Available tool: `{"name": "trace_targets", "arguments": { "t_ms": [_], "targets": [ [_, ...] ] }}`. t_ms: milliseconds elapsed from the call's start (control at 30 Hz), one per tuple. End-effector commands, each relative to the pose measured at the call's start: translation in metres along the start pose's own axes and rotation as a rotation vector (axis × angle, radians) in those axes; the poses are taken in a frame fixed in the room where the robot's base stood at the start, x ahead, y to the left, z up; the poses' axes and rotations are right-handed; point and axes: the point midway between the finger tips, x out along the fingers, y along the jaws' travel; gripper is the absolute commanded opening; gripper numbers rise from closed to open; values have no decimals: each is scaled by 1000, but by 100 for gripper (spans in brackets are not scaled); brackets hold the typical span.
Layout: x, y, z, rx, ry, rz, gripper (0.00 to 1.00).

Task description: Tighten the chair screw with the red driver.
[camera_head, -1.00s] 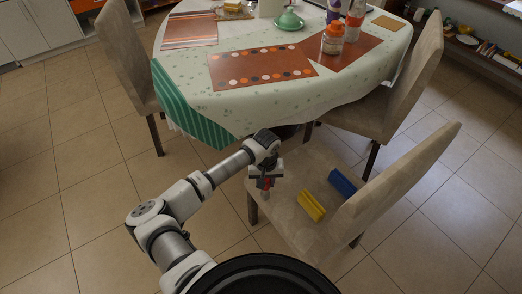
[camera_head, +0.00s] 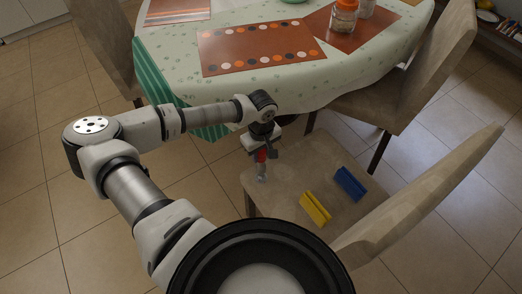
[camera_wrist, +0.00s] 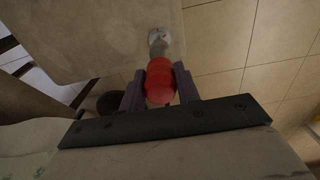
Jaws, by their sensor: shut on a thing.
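My gripper (camera_head: 262,153) is shut on the red driver (camera_wrist: 160,82). The driver's red handle also shows between the jaws in the head view (camera_head: 261,156). In the wrist view a grey piece (camera_wrist: 158,42) extends beyond the handle, over the seat's edge. I cannot tell whether it is all driver or partly the screw, nor whether it touches the seat. The chair screw cannot be made out separately.
A yellow block (camera_head: 315,208) and a blue block (camera_head: 349,184) lie on the seat. The chair's backrest (camera_head: 425,195) rises at right. The table (camera_head: 270,88), with mats and a jar (camera_head: 344,17), stands behind. Another chair (camera_head: 432,75) is beside it. Floor is clear at left.

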Motion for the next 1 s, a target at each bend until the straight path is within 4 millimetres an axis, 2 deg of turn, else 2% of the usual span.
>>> {"name": "trace_targets", "arguments": {
  "t_ms": [167, 600, 1000],
  "targets": [
    [-3, 0, 1, 2, 3, -1, 1],
    [26, 0, 2, 1, 2, 0, 1],
    [26, 0, 2, 1, 2, 0, 1]
  ]
}}
